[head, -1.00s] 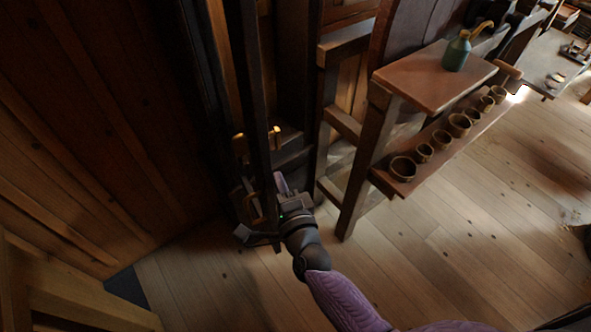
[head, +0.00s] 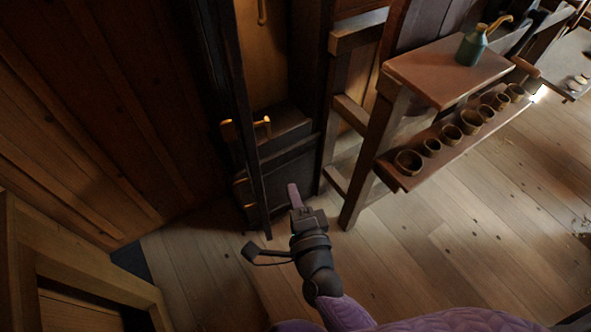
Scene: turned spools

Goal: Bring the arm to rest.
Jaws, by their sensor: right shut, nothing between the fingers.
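My right arm, with a purple sleeve and a dark wrist, comes up from the bottom of the head view. Its gripper (head: 293,192) points away from me, shut and empty, in front of the lower part of a dark cabinet (head: 278,178). A narrow dark door or upright (head: 241,110) with brass handles (head: 265,124) stands just left of the gripper. I see no contact between gripper and handles. My left gripper is not in view.
A wooden bench (head: 437,68) stands to the right, bearing a green oil can (head: 471,50). A lower shelf (head: 397,181) holds several round cups (head: 409,161). A wooden frame (head: 80,243) is at lower left. Plank floor (head: 450,240) is clear at lower right.

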